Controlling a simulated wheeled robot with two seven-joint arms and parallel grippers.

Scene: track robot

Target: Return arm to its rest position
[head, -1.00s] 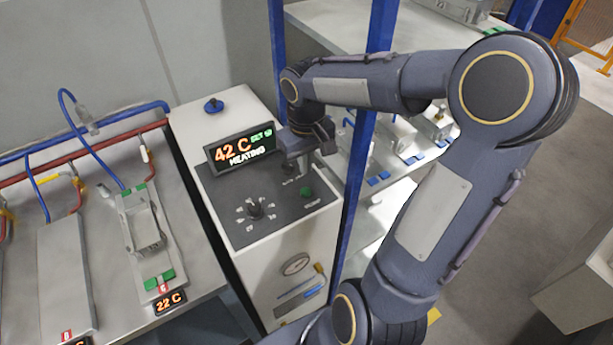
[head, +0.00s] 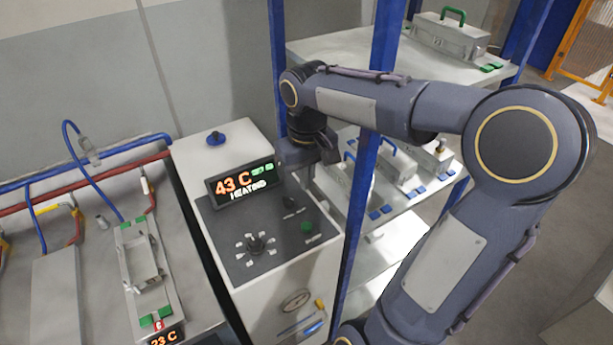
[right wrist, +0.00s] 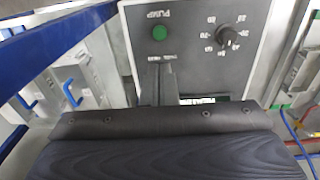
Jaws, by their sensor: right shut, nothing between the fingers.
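My right arm comes in from the lower right of the head view and bends over at the elbow. Its gripper (head: 298,168) is above the right edge of the heater unit's control panel (head: 240,248), beside the display (head: 243,182) reading 43 C HEATING. The gripper looks shut and empty. In the right wrist view the narrow shut fingers (right wrist: 158,84) point toward the panel, below the green PUMP button (right wrist: 159,33), and hide part of it. The dial (head: 255,245) and a small black switch (head: 290,203) show uncovered in the head view. My left gripper is not in view.
A blue rack post (head: 364,180) stands close beside my forearm, with shelves of metal moulds (head: 400,165) behind it. At left, a bench holds a mould with green ends (head: 145,270), blue hoses and red pipes (head: 100,184). Floor shows at the right.

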